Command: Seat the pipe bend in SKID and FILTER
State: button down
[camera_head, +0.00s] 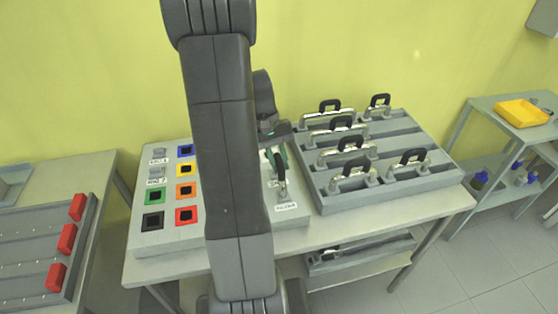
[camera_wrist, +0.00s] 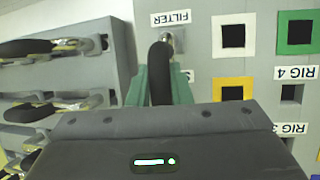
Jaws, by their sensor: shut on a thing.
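My gripper (camera_head: 275,156) is over the right part of the grey socket board (camera_head: 150,241), shut on the black handle of a pipe bend (camera_head: 281,169). In the wrist view the green fingers of my gripper (camera_wrist: 159,84) stand either side of that black handle (camera_wrist: 160,62). One metal end of the bend (camera_wrist: 176,42) is by the FILTER label (camera_wrist: 170,18), at the board's surface; I cannot tell whether it is fully down. The other end and the SKID socket are hidden by my gripper and arm.
A grey rack (camera_head: 322,207) right of the board holds several black-handled pipe bends. Colour-framed square sockets, including a green one (camera_head: 155,196), lie left of my arm. A side table at left carries red blocks (camera_head: 67,239). A yellow tray (camera_head: 522,113) sits on a right-hand shelf.

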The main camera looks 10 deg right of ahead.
jog(key=c, duration=1.2)
grip_release()
jog(key=shift+f, duration=0.1)
jog(key=shift+c, duration=0.2)
jog(key=shift+r+p, duration=3.7)
jog(key=shift+r, duration=0.9)
jog(key=shift+s, duration=0.1)
